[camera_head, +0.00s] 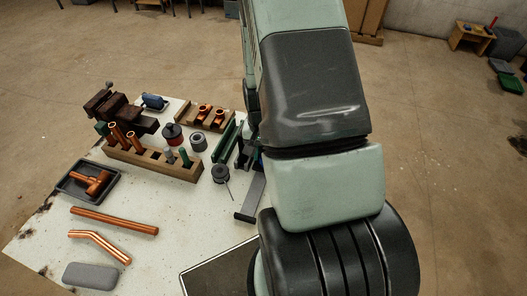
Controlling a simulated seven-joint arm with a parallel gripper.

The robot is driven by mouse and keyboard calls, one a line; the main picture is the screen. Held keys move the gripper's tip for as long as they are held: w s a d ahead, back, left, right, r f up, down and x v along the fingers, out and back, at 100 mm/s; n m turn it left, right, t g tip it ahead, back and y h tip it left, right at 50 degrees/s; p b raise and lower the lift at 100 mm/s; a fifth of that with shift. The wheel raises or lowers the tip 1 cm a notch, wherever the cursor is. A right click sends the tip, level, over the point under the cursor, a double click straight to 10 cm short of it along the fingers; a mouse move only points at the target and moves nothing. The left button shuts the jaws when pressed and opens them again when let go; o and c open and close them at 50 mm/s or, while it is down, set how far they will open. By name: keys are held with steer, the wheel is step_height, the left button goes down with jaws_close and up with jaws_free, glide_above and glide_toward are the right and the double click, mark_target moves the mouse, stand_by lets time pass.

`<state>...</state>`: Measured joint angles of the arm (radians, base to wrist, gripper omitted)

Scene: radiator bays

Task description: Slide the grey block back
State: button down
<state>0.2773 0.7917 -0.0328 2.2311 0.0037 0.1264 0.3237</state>
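A grey block (90,275) with rounded corners lies flat near the front left edge of the pale, stained table (165,250). It stands apart from the copper pipes behind it. A long grey bar (252,195) with a dark near end lies further right, beside my arm. My arm fills the middle right and hides part of the table. Dark parts, seemingly my gripper (244,156), show at the arm's left edge by the green rail. The fingers are mostly hidden, so I cannot tell whether they are open or touching anything. My gripper is far from the rounded grey block.
A straight copper pipe (114,220) and a bent one (100,244) lie behind the block. A black tray (89,182) holds a copper tee. A wooden rack (152,161), a dark vise (121,112), spools and a green rail (227,141) crowd the back.

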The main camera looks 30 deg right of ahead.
steer(key=s+a, duration=0.6)
steer(key=a, duration=0.1)
steer(key=shift+s, duration=0.4)
steer(key=c, duration=0.8)
jaws_free()
steer(key=shift+d, duration=0.1)
step_height(320, 180, up, 11)
steer(key=shift+w+f, duration=0.1)
